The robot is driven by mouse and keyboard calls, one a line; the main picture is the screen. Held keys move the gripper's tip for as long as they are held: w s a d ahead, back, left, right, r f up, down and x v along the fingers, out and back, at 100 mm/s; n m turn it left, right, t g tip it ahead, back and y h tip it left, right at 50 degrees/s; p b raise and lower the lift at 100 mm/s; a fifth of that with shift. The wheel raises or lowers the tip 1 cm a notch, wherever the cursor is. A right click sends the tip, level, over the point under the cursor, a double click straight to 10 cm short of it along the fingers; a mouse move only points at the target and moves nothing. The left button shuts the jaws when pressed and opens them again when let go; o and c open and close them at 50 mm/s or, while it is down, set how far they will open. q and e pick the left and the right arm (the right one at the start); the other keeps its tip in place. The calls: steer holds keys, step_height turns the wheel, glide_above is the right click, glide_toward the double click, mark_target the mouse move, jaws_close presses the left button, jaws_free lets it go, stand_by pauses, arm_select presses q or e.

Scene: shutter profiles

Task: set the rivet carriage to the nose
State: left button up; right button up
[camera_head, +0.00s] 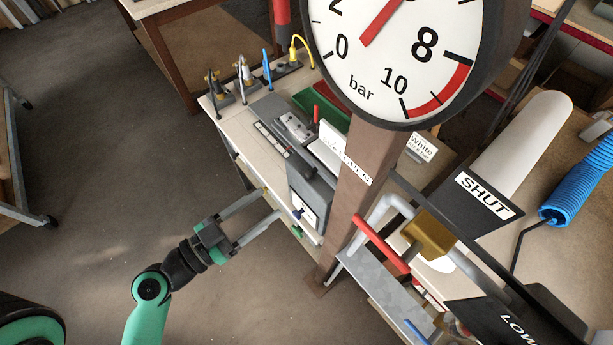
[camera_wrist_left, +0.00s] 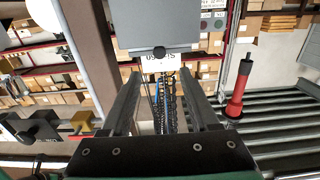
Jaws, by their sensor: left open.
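A dark grey machine (camera_head: 268,112) stands on the pale bench, with a light metal block (camera_head: 293,125) on its upper face and a strip of markings beside it. I cannot tell for certain which part is the rivet carriage or the nose. Below it, a grey housing (camera_head: 312,185) carries a white plate and a blue knob (camera_head: 298,213). My left gripper (camera_head: 268,202) is open and empty, its fingers pointing at the bench's front edge. In the left wrist view, a grey panel (camera_wrist_left: 166,25) with a white label and dark knob lies beyond the open fingers.
A brown post with a large pressure gauge (camera_head: 395,50) hides part of the bench. A red-handled pipe (camera_head: 380,242) is to its right. Coloured cables stand at the bench's back left. A red-handled tool (camera_wrist_left: 239,88) is right of the fingers. The floor left is open.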

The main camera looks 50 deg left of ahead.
mark_target(305, 176)
arm_select(q)
steer(key=w+p, duration=0.2)
steer(key=w, duration=0.3)
steer(key=w+p, duration=0.2)
steer(key=w, duration=0.2)
steer(key=shift+w+d+r, duration=0.2)
steer(key=shift+w, duration=0.2)
steer(key=shift+w+f, duration=0.15)
steer(key=shift+w, duration=0.4)
steer(key=shift+c, duration=0.3)
jaws_close()
